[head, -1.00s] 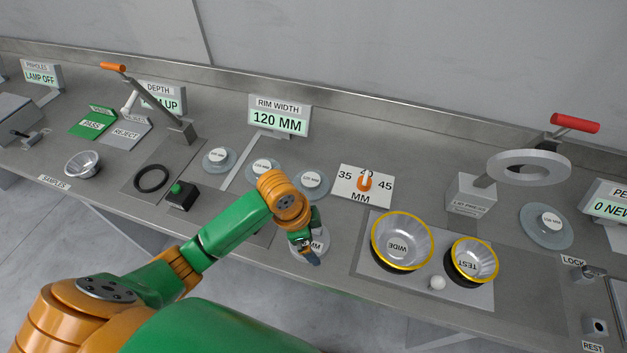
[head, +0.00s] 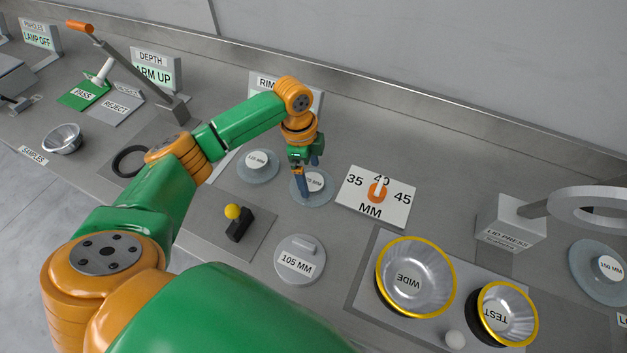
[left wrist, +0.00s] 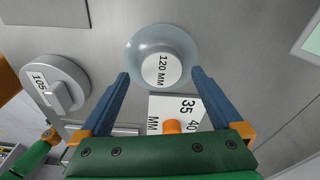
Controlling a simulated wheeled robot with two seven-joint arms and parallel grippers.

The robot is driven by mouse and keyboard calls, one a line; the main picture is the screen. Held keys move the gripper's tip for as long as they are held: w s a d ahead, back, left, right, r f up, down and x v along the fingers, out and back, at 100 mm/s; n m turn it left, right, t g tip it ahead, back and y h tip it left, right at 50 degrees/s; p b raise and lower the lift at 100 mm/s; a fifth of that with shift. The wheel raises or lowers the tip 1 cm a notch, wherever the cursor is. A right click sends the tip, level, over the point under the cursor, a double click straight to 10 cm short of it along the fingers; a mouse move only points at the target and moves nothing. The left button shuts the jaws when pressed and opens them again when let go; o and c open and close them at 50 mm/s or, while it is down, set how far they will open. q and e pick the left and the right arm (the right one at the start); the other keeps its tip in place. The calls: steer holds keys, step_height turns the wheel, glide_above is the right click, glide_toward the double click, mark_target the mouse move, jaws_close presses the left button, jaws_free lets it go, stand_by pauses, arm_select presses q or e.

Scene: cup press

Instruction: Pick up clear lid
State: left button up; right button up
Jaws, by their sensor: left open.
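Several clear round lids with white labelled knobs lie on the grey bench. The 120 MM clear lid (head: 325,198) is below my left gripper (head: 309,180), whose fingers partly cover it. In the left wrist view this lid (left wrist: 143,44) lies just beyond the open fingertips (left wrist: 160,76), roughly centred between them. The gripper is empty; I cannot tell whether a finger touches the lid. Another clear lid (head: 258,177) lies to its left, and a 150 MM clear lid (head: 590,286) lies at the far right. My right gripper is not in view.
A 35–45 MM dial plate (head: 398,207) is close right of the lid. A grey 105 MM disc (head: 300,247) lies in front, beside a yellow-knobbed lever (head: 238,224). WIDE (head: 440,290) and TEST (head: 516,330) bowls stand right. The lid press (head: 510,222) is farther right.

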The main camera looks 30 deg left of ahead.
mark_target(312, 185)
arm_select(q)
steer(key=shift+s+d+f, duration=0.15)
steer(key=shift+s+f, duration=0.05)
steer(key=shift+f, duration=0.45)
steer(key=shift+w+f, duration=0.1)
steer(key=shift+f, duration=0.25)
steer(key=shift+w+f, duration=0.25)
steer(key=shift+w, duration=0.05)
steer(key=shift+s+r, duration=0.1)
steer(key=shift+s, duration=0.05)
steer(key=c, duration=1.3)
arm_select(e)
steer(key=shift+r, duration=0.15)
